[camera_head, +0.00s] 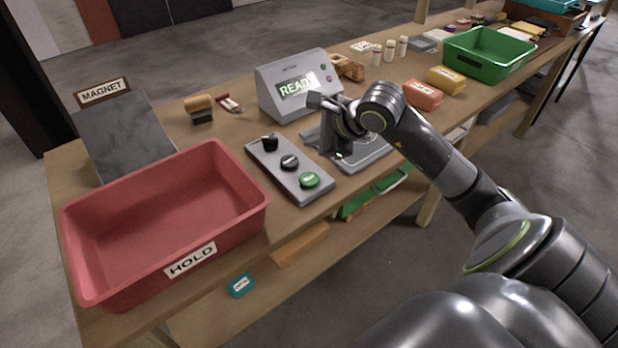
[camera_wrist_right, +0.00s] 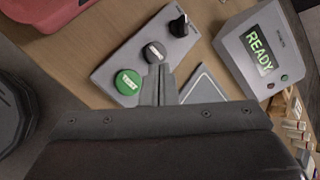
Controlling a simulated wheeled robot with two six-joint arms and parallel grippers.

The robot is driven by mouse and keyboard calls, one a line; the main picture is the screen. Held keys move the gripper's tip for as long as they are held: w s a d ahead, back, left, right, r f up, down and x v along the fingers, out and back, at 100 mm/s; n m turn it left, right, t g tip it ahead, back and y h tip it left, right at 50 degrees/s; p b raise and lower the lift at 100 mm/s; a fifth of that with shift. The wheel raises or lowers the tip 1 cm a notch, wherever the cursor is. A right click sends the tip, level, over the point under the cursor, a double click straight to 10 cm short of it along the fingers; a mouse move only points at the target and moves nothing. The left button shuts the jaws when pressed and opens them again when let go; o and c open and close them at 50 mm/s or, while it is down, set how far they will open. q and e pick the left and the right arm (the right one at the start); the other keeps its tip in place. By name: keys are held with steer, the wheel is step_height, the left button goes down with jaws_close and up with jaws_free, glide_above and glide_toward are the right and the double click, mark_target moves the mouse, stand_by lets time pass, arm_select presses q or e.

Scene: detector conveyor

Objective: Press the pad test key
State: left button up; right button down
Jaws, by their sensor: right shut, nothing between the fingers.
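A grey key panel (camera_head: 290,170) lies on the bench. It bears a black knob (camera_head: 270,142), a dark middle key (camera_head: 290,162) and a green key (camera_head: 310,180) with a white label too small to read surely. The wrist view shows the same green key (camera_wrist_right: 128,82), dark key (camera_wrist_right: 154,51) and knob (camera_wrist_right: 179,25). My right gripper (camera_head: 335,148) is shut and empty, right of the panel in the head view. In the wrist view its fingertips (camera_wrist_right: 158,72) overlap the panel edge near the dark key; contact cannot be told. My left gripper is not in view.
A grey detector box (camera_head: 292,86) reading READY stands behind the panel. A flat grey plate (camera_head: 368,158) lies under my right gripper. A red HOLD tray (camera_head: 240,205) is at left, with a dark MAGNET slab (camera_head: 125,135) behind it. A green tray (camera_head: 487,65) stands far right.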

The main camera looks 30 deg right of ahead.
steer(key=b, duration=0.4)
glide_above(313, 180)
step_height(313, 180, down, 8)
steer(key=shift+r, duration=0.2)
steer(key=shift+f+b, duration=0.4)
steer(key=shift+b, duration=0.25)
stand_by(1.2)
steer(key=shift+f+b, duration=0.4)
steer(key=shift+b, duration=0.3)
steer(key=shift+f+b, duration=0.45)
steer(key=shift+b, duration=0.15)
stand_by(0.4)
steer(key=shift+r, duration=0.1)
steer(key=shift+r+p, duration=0.35)
steer(key=shift+r, duration=0.4)
steer(key=shift+r+p, duration=1.25)
steer(key=shift+r, duration=1.3)
